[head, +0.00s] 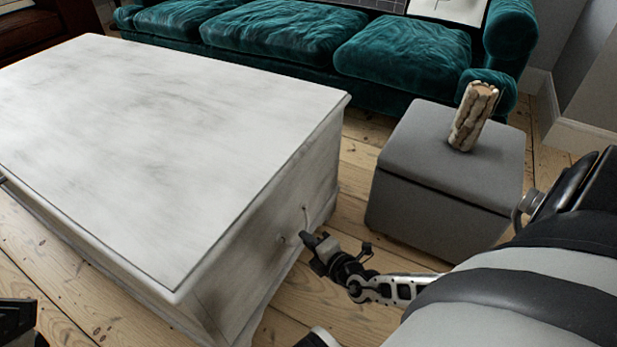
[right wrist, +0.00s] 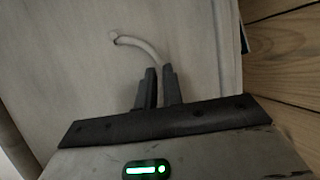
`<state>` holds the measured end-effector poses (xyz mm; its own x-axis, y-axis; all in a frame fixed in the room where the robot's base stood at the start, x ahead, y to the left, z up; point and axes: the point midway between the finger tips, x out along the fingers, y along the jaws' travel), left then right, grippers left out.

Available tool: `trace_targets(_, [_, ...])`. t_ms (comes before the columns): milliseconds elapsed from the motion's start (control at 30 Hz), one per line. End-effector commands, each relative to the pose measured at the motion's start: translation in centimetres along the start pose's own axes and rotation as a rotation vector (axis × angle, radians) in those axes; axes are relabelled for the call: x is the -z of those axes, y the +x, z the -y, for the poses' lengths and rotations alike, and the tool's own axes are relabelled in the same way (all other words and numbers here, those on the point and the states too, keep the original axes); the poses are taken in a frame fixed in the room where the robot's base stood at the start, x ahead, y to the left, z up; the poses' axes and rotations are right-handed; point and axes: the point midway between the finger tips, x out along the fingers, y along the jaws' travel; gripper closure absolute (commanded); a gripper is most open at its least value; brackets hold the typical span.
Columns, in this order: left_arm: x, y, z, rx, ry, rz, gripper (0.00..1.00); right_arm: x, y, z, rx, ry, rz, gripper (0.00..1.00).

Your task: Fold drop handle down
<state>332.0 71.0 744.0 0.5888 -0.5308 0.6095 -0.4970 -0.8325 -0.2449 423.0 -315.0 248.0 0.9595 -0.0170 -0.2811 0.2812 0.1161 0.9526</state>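The drop handle (right wrist: 140,46) is a thin, pale curved bar on the end face of a whitewashed chest (head: 160,130). In the right wrist view it runs from a round mount on the panel to between my fingertips. In the head view the handle (head: 306,217) stands out from the end panel, not flat against it. My right gripper (head: 310,240) is at the handle, its fingers close together around the bar; they also show in the right wrist view (right wrist: 160,72). The fingers hide the far part of the handle. A dark part of my left arm shows at the lower left; its fingers are not clear.
A grey ottoman (head: 425,200) with an upright beige, lumpy cylinder (head: 473,115) on it stands right of the chest. A teal sofa (head: 270,35) is behind. Bare floorboards (head: 345,190) lie between chest and ottoman.

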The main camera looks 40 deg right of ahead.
Motion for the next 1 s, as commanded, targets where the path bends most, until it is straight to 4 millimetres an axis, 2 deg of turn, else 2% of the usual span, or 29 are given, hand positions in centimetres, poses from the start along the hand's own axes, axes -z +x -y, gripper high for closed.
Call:
trace_targets(200, [-0.1,-0.1,0.0,0.0,-0.003,0.004,1.0,0.1,0.2,0.3,-0.024,0.011,0.006,1.0])
trace_targets(633, [-0.2,-0.1,0.0,0.001,-0.004,0.008,1.0,0.7,1.5,1.2,-0.259,0.113,0.009,1.0])
trace_targets(1000, [-0.2,-0.2,0.0,0.001,-0.003,0.009,1.0,0.8,1.8,1.1,-0.338,0.142,-0.001,1.0])
